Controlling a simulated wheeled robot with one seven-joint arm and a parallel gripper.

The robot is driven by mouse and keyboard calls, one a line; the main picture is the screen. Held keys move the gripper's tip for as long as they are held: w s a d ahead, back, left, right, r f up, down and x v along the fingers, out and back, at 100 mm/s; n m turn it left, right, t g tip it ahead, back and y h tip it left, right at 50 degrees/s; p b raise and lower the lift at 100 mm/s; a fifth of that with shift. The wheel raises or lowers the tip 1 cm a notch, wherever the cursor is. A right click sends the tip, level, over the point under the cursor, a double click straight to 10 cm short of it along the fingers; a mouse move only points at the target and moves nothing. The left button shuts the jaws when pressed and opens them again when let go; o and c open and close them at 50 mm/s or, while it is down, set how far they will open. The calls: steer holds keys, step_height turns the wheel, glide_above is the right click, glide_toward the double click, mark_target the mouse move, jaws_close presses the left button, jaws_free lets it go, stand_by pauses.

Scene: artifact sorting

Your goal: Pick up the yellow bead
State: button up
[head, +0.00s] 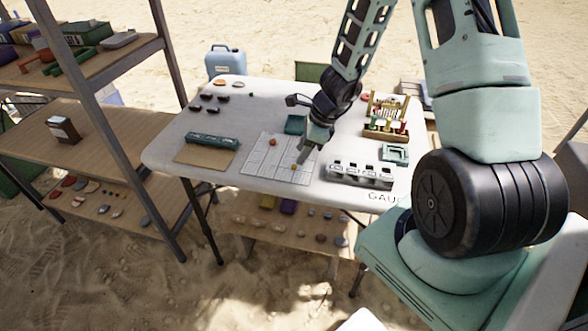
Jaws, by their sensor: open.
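A small yellow bead (293,167) lies on the white gridded sheet (258,168) on the table, close below my gripper's tips. My gripper (300,157) points down over the right part of the sheet, open with nothing seen between its fingers. The fingers are small in this view, so I cannot tell whether they are around the bead or above it. An orange-brown bead (272,141) lies on the same sheet, to the left and farther back.
The white table (165,148) also holds a green roll (213,141) on a brown board, a grey slotted block (357,175), a wooden rack (385,128) and several dark pieces at the back left. Wooden shelves stand left.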

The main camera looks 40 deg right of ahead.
mark_target(295, 165)
steer(key=b+x, duration=0.1)
steer(key=x, duration=0.3)
steer(key=shift+s+f, duration=0.1)
steer(key=shift+f, duration=0.1)
jaws_close()
steer(key=shift+r, duration=0.1)
